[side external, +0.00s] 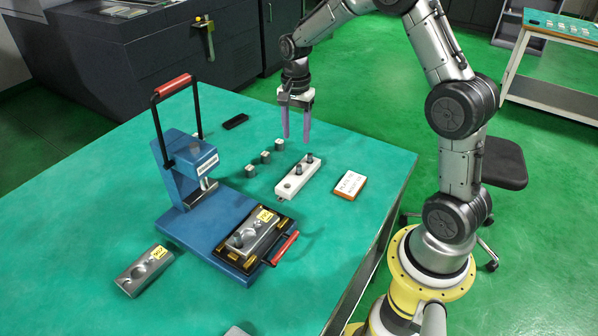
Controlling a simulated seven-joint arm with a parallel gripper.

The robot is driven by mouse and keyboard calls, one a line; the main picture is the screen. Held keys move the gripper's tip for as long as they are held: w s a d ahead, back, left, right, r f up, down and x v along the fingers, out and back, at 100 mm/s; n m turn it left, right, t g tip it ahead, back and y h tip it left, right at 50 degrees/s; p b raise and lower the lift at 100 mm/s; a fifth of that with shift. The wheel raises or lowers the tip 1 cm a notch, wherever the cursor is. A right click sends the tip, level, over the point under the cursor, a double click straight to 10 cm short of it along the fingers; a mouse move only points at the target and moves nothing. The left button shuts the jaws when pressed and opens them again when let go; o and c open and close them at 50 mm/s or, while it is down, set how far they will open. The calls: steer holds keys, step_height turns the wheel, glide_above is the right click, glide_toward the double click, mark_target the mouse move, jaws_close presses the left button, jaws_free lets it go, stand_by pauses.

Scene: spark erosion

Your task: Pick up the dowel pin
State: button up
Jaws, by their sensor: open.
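My gripper (297,138) hangs above the far part of the green table, its two purple fingers pointing down and apart with nothing between them. A white block (285,191) lies on the table below and in front of the gripper. Two short dark pins stand on it, one nearer the middle (298,169) and one at its far end (310,158). I cannot tell for certain which is the dowel pin. The fingers appear above and apart from both pins.
Several small grey metal pieces (265,157) stand in a row left of the white block. A blue press (190,165) with a red-handled lever is further left. An orange-and-white box (350,185) lies right. A tagged metal plate (145,270) lies front left.

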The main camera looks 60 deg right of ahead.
glide_above(299, 166)
steer(key=f, duration=0.5)
steer(key=shift+w+a+f, duration=0.15)
steer(key=shift+w+f, duration=0.05)
steer(key=shift+w, duration=0.1)
steer(key=shift+s+d+f, duration=0.1)
steer(key=shift+s+f, duration=0.05)
steer(key=shift+f, duration=1.15)
steer(key=shift+s+d+f, duration=0.1)
steer(key=shift+f, duration=1.2)
jaws_close()
